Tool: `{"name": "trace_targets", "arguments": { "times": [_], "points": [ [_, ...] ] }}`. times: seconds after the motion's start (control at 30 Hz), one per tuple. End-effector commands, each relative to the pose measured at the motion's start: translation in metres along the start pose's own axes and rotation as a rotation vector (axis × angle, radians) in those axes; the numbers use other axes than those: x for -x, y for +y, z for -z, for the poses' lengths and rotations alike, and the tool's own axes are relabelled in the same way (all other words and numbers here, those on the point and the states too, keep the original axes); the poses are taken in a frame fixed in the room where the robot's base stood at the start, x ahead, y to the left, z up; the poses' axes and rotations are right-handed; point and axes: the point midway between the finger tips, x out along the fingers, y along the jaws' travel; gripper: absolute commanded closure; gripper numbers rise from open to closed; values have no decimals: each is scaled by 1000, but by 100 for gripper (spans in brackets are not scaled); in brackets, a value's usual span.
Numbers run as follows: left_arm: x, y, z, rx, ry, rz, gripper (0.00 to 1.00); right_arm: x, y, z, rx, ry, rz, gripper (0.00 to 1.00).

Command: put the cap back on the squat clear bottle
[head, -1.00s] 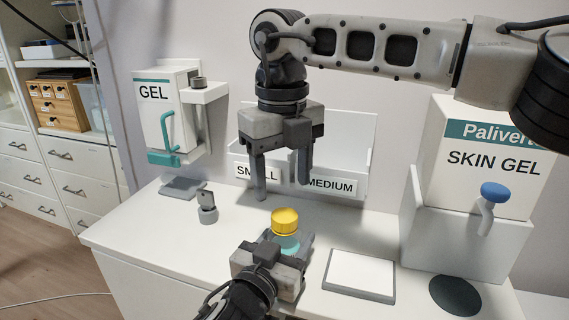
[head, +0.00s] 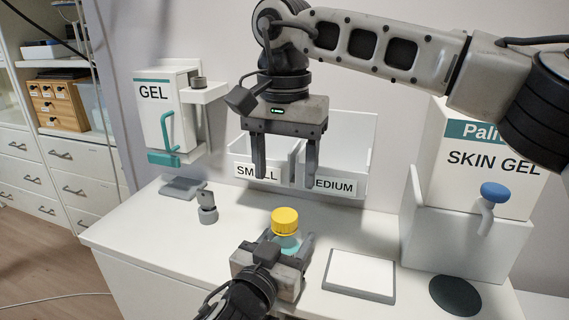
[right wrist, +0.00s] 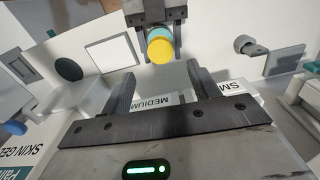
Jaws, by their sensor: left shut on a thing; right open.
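The squat clear bottle (head: 286,242) shows teal between the fingers of my left gripper (head: 288,238), which is shut on it low over the counter. The yellow cap (head: 285,220) sits on top of the bottle; I cannot tell whether it is screwed tight. My right gripper (head: 285,180) is open and empty, fingers pointing down, above and a little behind the cap, not touching it. In the right wrist view the cap (right wrist: 160,50) shows beyond and between the open fingers, with the teal bottle (right wrist: 163,31) partly behind it.
A white pad (head: 359,273) and a dark disc (head: 455,295) lie to the right. A skin gel dispenser (head: 480,160) stands at the right, a gel dispenser (head: 160,110) at the back left. Labelled bins (head: 345,150) stand behind my right gripper. A small grey piece (head: 207,212) stands at the left.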

Motion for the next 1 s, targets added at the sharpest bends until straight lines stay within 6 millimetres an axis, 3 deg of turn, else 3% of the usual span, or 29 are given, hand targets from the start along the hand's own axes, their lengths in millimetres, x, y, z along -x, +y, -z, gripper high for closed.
{"name": "trace_targets", "arguments": {
  "times": [0.47,1.0],
  "points": [
    [0,0,0,0,0,0,100,-2,0,0,49,-1,0,39],
    [0,0,0,0,0,0,100,-72,0,0,47,-1,0,39]
  ]
}}
